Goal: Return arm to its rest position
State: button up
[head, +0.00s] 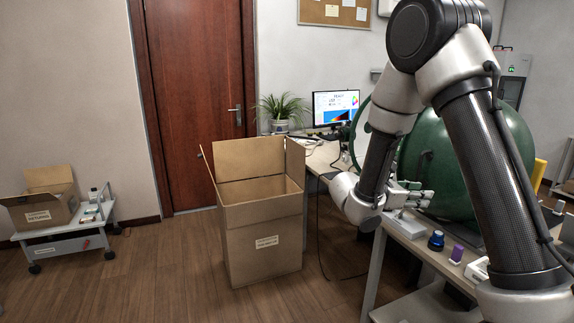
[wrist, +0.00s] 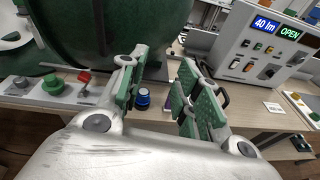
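My arm reaches down in front of the bench on the right of the head view, with its elbow high and its wrist low. My gripper (head: 412,194) points right over the bench, beside the large green sphere (head: 440,150). In the wrist view my gripper (wrist: 160,68) has its green-padded fingers spread apart with nothing held between them. A blue-capped item (wrist: 143,98) shows beyond the gap, standing on the bench; it also shows in the head view (head: 436,240).
A purple block (head: 457,254) stands on the bench near the blue item. A control box (wrist: 262,50) reads "40 lm" and "OPEN". A large open carton (head: 262,240) stands left of the bench. The floor between it and the cart (head: 65,247) is clear.

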jog(key=s+d+r+m+g+y, duration=0.1)
jog(key=s+d+m+g+y, duration=0.2)
jog(key=s+m+g+y, duration=0.8)
jog(key=s+a+r+m+t+y, duration=0.2)
jog(key=s+a+r+m+t, duration=0.1)
jog(key=s, duration=0.6)
jog(key=s+a+r+m+t+y, duration=0.2)
jog(key=s+r+m+t, duration=0.4)
jog(key=s, duration=0.3)
jog(key=shift+a+r+t, duration=0.35)
jog(key=shift+a+t, duration=0.55)
